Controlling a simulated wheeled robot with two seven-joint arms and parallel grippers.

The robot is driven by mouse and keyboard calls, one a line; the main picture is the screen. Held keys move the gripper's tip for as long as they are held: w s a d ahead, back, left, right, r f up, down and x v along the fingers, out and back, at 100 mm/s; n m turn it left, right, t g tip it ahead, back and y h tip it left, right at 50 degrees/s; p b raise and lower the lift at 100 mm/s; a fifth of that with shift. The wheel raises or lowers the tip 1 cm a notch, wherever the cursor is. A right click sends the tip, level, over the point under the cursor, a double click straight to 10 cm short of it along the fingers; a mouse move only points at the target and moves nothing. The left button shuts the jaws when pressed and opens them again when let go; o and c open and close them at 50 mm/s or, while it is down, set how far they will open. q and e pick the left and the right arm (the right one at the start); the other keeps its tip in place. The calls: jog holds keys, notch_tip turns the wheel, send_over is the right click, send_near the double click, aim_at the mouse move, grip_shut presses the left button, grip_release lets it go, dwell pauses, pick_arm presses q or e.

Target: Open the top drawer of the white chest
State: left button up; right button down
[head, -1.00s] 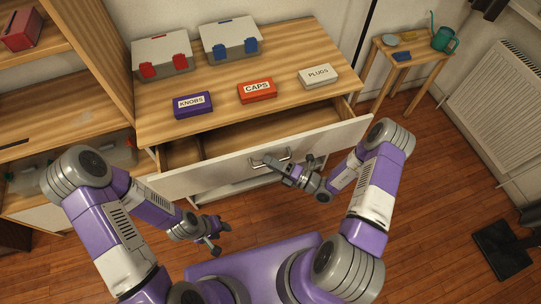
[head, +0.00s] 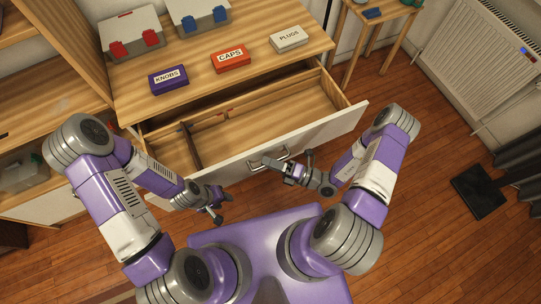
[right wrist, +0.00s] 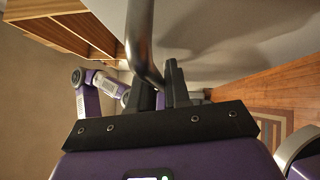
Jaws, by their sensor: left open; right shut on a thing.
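The white chest has a wooden top (head: 200,85), and its top drawer (head: 325,124) is pulled well out, with a white front and wooden inside. A divider (head: 190,145) runs across the drawer's left part, and a small red item (head: 226,113) shows near its back edge. My right gripper (head: 279,167) is shut on the metal bar handle (head: 258,164) of the drawer front. In the right wrist view the handle (right wrist: 143,40) passes between the dark fingers. My left gripper (head: 219,205) is open and empty, in front of the drawer's left part, touching nothing that I can see.
On the chest stand a purple KNOBS box (head: 168,79), a red CAPS box (head: 231,59), a white PLUGS box (head: 289,39) and two grey cases with red (head: 130,32) and blue (head: 199,16) latches. A wooden shelf is at left, a radiator (head: 475,60) at right.

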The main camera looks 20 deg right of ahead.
jog(key=shift+s, duration=0.25)
jog(key=c, duration=1.2)
grip_release()
jog(key=v, duration=0.7)
jog(key=shift+s+d, duration=0.15)
jog(key=shift+d, duration=0.2)
jog(key=shift+a, duration=0.1)
